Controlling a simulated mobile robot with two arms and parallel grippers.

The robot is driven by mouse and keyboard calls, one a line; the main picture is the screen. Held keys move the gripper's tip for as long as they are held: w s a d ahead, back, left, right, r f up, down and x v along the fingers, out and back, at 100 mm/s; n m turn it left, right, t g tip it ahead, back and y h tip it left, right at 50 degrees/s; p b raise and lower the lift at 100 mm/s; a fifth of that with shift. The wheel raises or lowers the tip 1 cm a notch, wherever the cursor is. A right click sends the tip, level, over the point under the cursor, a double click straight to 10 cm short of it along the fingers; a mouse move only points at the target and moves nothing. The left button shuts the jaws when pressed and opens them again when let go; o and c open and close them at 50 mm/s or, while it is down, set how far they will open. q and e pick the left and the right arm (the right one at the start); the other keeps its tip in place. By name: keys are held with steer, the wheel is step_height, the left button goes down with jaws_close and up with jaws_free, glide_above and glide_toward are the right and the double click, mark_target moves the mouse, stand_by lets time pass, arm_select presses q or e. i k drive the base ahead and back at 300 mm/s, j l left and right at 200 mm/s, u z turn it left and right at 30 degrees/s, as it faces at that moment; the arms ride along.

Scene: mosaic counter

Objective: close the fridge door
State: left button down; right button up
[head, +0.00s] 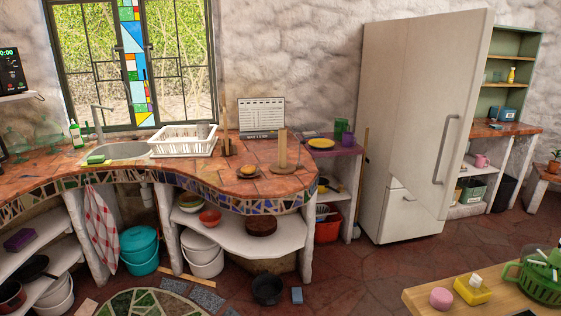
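The fridge (408,214) is a tall off-white unit against the back wall, right of the counter. Its large upper door (415,100) stands partly open. The door's handle side, on the right, swings out toward me, and its bottom edge slants down across the lower front. A long vertical handle (446,150) is on the right part of the door. The lower front panel with a small handle looks shut. The fridge's inside is hidden behind the door. Neither of my grippers is in view.
A wooden table (430,301) with a green basket (540,278) and a yellow item stands at the front right. A curved mosaic counter (200,175) runs along the left. Tiled floor (370,270) is open before the fridge.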

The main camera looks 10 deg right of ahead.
mark_target(446, 55)
steer(key=i+l+z, duration=0.1)
steer(key=i+z, duration=0.8)
steer(key=i, duration=0.15)
steer(key=i+j+z, duration=0.3)
steer(key=i+z, duration=0.15)
steer(key=i+j, duration=0.25)
steer(key=i+j+z, duration=0.1)
steer(key=i+j, duration=0.15)
steer(key=i, duration=0.25)
steer(key=i+j, duration=0.5)
steer(key=i+u, duration=0.05)
